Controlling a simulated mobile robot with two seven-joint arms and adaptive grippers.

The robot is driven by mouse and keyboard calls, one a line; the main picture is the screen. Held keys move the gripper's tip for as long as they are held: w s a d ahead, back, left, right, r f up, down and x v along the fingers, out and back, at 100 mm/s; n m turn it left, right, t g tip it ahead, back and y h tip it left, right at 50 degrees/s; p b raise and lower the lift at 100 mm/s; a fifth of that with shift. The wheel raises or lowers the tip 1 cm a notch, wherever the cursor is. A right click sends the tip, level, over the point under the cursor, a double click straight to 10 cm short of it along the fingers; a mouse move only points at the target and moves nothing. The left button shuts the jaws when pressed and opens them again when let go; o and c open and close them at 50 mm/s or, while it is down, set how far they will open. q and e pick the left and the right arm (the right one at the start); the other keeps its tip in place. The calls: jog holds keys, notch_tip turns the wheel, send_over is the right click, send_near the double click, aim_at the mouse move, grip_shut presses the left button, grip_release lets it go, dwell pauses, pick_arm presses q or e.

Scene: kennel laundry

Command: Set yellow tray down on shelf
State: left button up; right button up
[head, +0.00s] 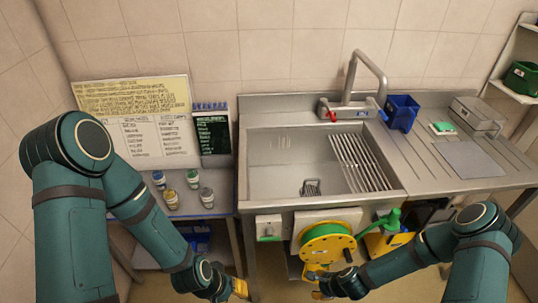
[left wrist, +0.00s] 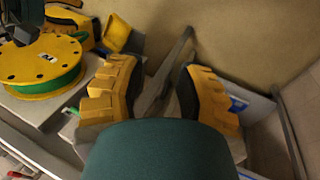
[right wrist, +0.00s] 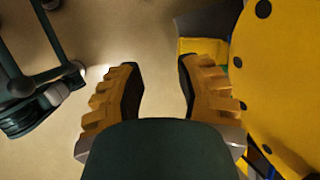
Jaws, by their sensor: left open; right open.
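A yellow open-topped container (head: 388,243), perhaps the yellow tray, shows partly under the sink counter, right of the hose reel. My right arm and the reel hide some of it. A yellow piece (right wrist: 203,47) beside the reel shows in the right wrist view; I cannot tell if it is the same thing. My left gripper (head: 240,290) is open and empty, low in front of the sink's left legs. My right gripper (head: 319,284) is low in front of the reel; in its wrist view (right wrist: 160,85) the fingers are apart with nothing between them.
A yellow and green hose reel (head: 327,246) hangs under the sink (head: 290,160), close to my right gripper. Left, a side table (head: 218,205) bears several jars, with blue items on its lower shelf. A wall shelf (head: 512,93) at right holds a green bin (head: 523,79).

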pick_arm(q)
jog(key=shift+s, duration=0.1)
jog(key=shift+c, duration=0.3)
grip_shut()
pick_arm(e)
jog(key=s+a+r+n+g, duration=0.1)
jog(key=s+a+r+n, duration=0.2)
jog(key=r+n, duration=0.4)
jog(key=s+a+r+n+g, duration=0.1)
jog(key=s+a+r+n, duration=0.2)
jog(key=r+n, duration=0.4)
jog(key=s+n, duration=0.1)
jog(key=n, duration=0.2)
jog(key=shift+s+a+r, duration=0.2)
jog(key=shift+s+r, duration=0.05)
jog(key=shift+s, duration=0.05)
pick_arm(q)
jog(key=shift+d, duration=0.1)
pick_arm(e)
jog(key=shift+d, duration=0.1)
